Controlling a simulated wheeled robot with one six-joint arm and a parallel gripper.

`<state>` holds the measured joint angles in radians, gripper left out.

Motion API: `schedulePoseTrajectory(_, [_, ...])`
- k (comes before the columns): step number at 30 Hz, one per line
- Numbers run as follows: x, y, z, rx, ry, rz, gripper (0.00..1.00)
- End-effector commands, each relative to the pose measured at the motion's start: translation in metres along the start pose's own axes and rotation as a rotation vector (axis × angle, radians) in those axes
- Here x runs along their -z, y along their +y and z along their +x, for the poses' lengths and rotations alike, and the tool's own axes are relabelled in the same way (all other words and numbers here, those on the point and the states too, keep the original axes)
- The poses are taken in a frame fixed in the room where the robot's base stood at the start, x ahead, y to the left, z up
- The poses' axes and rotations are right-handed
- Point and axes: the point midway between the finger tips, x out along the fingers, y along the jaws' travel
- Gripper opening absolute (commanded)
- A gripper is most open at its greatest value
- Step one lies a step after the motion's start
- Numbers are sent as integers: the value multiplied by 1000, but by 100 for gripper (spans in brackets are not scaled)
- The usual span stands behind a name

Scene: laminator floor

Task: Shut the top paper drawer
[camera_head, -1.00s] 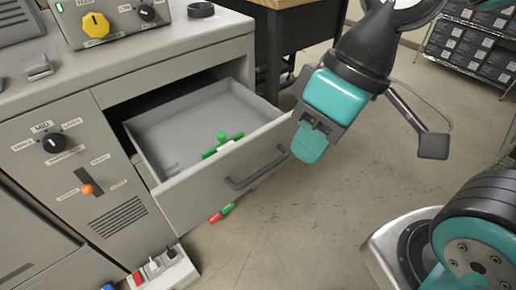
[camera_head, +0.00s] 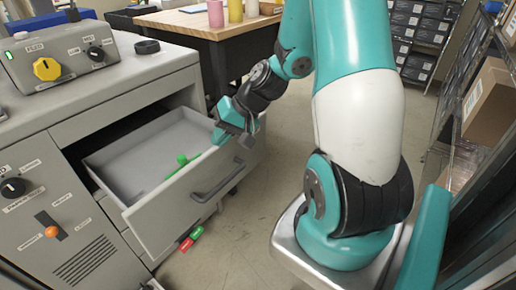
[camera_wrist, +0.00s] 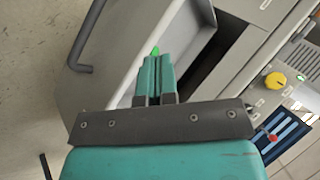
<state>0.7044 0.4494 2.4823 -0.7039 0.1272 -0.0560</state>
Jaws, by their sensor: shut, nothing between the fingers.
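The top paper drawer (camera_head: 165,218) is grey and stands pulled out of the cabinet. Its dark bar handle (camera_head: 216,182) is on the front panel. A green object (camera_head: 182,160) lies inside the drawer. My gripper (camera_head: 222,132) is shut and empty, at the far right end of the drawer front; I cannot tell whether it touches. In the wrist view my closed fingers (camera_wrist: 155,70) point across the drawer front (camera_wrist: 118,62), with the handle (camera_wrist: 88,38) to their left. Part of the drawer lies hidden behind the fingers.
The grey cabinet (camera_head: 85,110) carries a control box with a yellow knob (camera_head: 46,69). Red and green tags (camera_head: 190,239) show below the drawer front. A wooden-topped bench (camera_head: 205,24) stands behind, and shelves with boxes (camera_head: 490,100) at right.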

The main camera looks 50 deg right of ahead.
Motion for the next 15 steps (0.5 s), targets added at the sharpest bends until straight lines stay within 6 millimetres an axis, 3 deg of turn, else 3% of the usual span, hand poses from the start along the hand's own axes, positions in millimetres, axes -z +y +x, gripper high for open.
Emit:
schedulePoseTrajectory(1, [12,38,-5,12,73,136,0])
schedulePoseTrajectory(3, [24,84,-12,29,181,293,0])
schedulePoseTrajectory(7, [28,158,-26,47,361,541,0])
schedulePoseTrajectory(9, [24,188,-32,53,437,640,0])
schedulePoseTrajectory(12, [18,216,-37,56,512,737,0])
schedulePoseTrajectory(15, [15,230,-38,57,548,783,0])
